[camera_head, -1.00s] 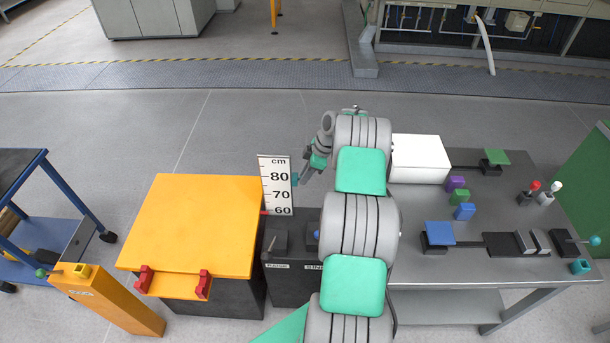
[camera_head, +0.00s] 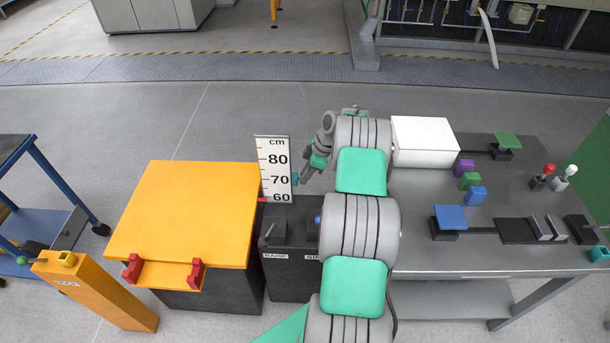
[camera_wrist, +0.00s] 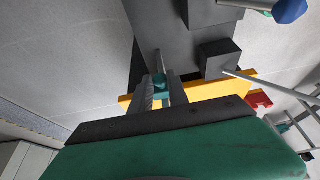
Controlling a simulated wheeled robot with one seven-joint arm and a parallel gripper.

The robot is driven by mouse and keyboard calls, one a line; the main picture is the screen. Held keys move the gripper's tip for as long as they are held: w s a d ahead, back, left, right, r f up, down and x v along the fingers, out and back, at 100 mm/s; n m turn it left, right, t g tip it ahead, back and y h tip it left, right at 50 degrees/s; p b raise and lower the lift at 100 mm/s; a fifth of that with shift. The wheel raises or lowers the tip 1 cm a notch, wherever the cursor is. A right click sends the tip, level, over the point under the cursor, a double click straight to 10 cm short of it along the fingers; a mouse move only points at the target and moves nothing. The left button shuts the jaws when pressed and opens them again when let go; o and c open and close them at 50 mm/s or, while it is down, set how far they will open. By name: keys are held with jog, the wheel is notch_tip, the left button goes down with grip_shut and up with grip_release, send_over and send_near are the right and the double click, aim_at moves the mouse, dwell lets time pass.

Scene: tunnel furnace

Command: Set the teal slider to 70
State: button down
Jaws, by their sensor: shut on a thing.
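The white cm scale board (camera_head: 267,147) stands upright behind the dark control box, marked 80, 70 and 60 from top to bottom. The small teal slider (camera_head: 295,178) is at the board's right edge, about level with the 70 mark. My gripper (camera_head: 301,178) reaches in from the right and is shut on the slider. In the wrist view, my gripper (camera_wrist: 159,93) has the teal slider (camera_wrist: 161,83) between its fingers, partly hidden by them. A red pointer (camera_head: 263,200) is at the board's left, near 60.
An orange-topped table (camera_head: 185,210) stands left of the board. The dark control box (camera_head: 290,245) with levers is below it, partly hidden by my arm. A steel bench (camera_head: 400,245) with a white box (camera_head: 424,141) and several coloured blocks stands to the right.

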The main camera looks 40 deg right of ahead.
jog(key=c, duration=1.3)
grip_release()
jog(key=shift+r, duration=0.1)
jog(key=v, duration=0.7)
jog(key=shift+s+d+r, duration=0.1)
jog(key=shift+d+r, duration=0.05)
jog(key=shift+r, duration=0.15)
